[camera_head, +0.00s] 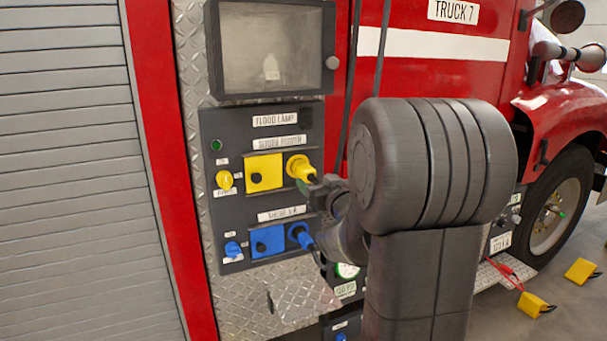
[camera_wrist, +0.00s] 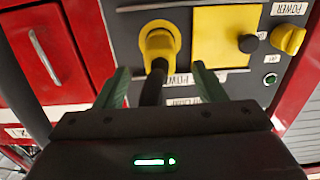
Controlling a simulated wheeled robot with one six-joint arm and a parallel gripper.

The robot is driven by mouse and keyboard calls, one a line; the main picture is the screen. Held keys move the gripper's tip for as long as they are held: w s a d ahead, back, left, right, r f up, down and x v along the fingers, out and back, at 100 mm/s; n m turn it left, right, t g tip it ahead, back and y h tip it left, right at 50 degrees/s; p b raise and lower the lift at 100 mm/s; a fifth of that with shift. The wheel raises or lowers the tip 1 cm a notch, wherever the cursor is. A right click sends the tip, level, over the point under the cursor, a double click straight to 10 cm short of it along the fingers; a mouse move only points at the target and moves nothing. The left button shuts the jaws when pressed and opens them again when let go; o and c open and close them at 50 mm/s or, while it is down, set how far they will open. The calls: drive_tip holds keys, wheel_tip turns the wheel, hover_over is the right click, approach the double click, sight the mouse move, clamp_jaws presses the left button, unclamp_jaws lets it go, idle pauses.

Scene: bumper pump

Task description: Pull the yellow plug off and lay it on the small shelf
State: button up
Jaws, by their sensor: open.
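The yellow plug (camera_head: 299,167) sits in its socket on the dark panel, to the right of a yellow square plate (camera_head: 264,172). In the wrist view the yellow plug (camera_wrist: 159,44) shows with a black cable hanging from it between my fingers. My gripper (camera_wrist: 162,78) is open, its two green fingertips apart on either side of the cable, just short of the plug's body. In the head view my gripper (camera_head: 315,186) is close to the plug and partly hidden by my arm.
A blue plug (camera_head: 299,236) and blue plate (camera_head: 267,242) are below the yellow ones. A yellow knob (camera_head: 224,180) and blue knob (camera_head: 232,249) are at the panel's left. A glass-fronted box (camera_head: 270,50) juts out above. Black hoses hang at its right.

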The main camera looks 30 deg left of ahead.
sight(303, 171)
drive_tip(key=shift+p+x, duration=0.3)
drive_tip(key=shift+x, duration=4.15)
drive_tip(key=shift+b, duration=0.4)
drive_tip(key=c, duration=1.3)
drive_tip(key=shift+b+v, duration=0.7)
drive_tip(key=shift+v, duration=2.3)
